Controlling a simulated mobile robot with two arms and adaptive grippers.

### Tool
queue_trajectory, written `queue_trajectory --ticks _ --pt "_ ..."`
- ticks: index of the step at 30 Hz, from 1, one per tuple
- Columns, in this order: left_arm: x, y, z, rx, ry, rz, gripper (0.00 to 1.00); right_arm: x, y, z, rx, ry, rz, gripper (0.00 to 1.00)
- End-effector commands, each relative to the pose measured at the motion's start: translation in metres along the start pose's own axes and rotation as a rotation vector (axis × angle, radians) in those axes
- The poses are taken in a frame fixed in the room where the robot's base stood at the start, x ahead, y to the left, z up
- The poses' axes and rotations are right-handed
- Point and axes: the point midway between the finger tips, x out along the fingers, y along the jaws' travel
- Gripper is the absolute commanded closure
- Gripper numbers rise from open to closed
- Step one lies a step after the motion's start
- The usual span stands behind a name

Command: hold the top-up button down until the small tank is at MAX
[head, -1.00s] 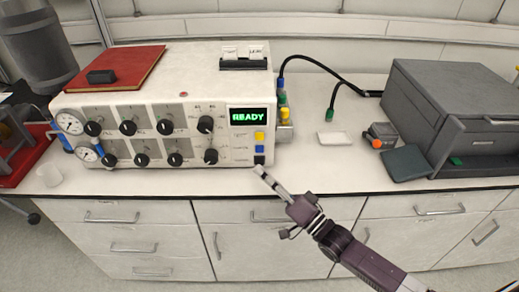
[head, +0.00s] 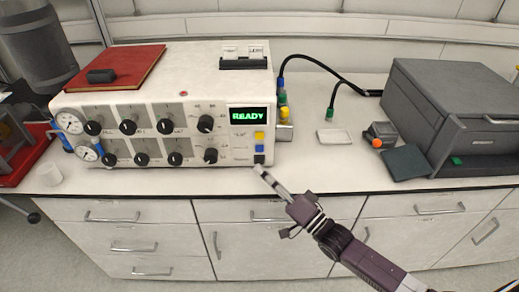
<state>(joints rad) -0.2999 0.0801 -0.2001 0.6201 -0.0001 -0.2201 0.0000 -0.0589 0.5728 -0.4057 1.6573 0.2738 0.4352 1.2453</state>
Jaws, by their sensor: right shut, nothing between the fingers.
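The white reactor unit (head: 215,82) stands on the bench with a green READY display (head: 249,116). Below the display is a column of buttons: yellow (head: 260,136), blue (head: 259,149) and black (head: 259,159). Their labels are too small to read, so I cannot tell which is the top-up button. My right gripper (head: 259,171) is shut and empty. Its tip is just below the black button at the unit's lower right corner; I cannot tell whether it touches. I cannot make out a small tank or a MAX mark. My left gripper is not in view.
A red book (head: 130,70) lies on the unit. A white cup (head: 49,173) stands at the left. A grey printer-like box (head: 450,110), a dark green pad (head: 405,163) and a small white dish (head: 333,137) are at the right. The bench front between is clear.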

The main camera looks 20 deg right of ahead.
Motion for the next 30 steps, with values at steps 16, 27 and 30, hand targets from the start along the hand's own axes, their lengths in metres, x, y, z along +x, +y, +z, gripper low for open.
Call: queue_trajectory --ticks 16,27,30 --pt "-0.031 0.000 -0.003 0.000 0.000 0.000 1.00 0.006 -0.009 -0.007 0.135 -0.010 0.103 1.00" --pt "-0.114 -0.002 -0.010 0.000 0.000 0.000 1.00 -0.004 -0.023 0.000 0.651 -0.014 0.510 1.00" --pt "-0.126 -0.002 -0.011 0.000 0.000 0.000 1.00 -0.013 -0.026 0.006 0.748 -0.009 0.593 1.00"
